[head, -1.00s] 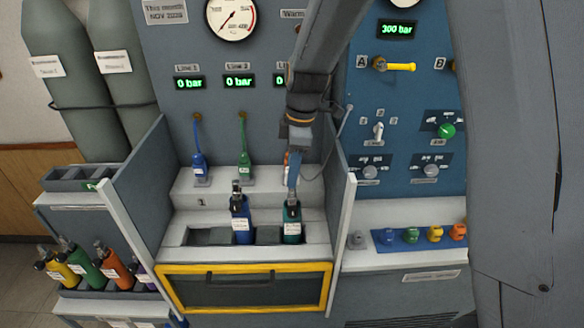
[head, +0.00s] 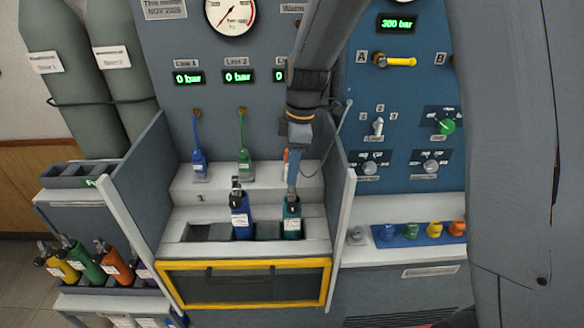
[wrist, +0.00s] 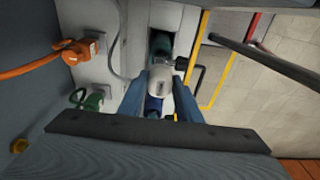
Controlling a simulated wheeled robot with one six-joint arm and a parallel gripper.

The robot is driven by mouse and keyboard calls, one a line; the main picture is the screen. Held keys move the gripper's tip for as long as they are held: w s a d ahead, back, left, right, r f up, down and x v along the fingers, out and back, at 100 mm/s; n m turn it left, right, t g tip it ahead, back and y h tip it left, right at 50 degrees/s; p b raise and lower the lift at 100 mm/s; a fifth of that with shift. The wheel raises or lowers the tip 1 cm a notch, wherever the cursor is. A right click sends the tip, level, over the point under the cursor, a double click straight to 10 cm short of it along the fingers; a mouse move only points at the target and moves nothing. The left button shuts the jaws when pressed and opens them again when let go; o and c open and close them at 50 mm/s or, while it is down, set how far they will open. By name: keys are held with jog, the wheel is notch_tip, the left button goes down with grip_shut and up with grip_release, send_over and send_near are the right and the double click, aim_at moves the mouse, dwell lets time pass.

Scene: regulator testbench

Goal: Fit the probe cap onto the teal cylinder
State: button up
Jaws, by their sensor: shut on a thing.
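The teal cylinder (head: 292,228) stands upright in the right part of the bench recess in the head view. My gripper (head: 291,190) points down right at its top and hides part of its valve. In the wrist view, my gripper (wrist: 162,85) is shut on the pale grey probe cap (wrist: 160,76). A thin grey cable runs near the cap. The teal cylinder's top (wrist: 160,42) shows just past the cap, with a dark valve part beside it. I cannot tell whether the cap touches the cylinder.
A blue cylinder (head: 241,222) stands left of the teal one, close to my gripper. Grey side walls (head: 341,190) flank the bay. Blue, green and orange (wrist: 82,50) hose connectors sit behind. A yellow-framed door (head: 245,285) is below. Coloured caps (head: 411,233) stand to the right.

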jog(key=shift+f+b, duration=1.15)
jog(key=shift+f, duration=0.8)
dwell(0.7)
jog(key=o, duration=1.2)
jog(key=shift+c, duration=0.2)
jog(key=shift+d+r+b, duration=0.25)
jog(key=shift+r+b, duration=0.35)
jog(key=shift+r, duration=1.35)
jog(key=shift+d+r+b, duration=0.2)
jog(key=shift+r+b, duration=0.35)
jog(key=shift+r, duration=1.4)
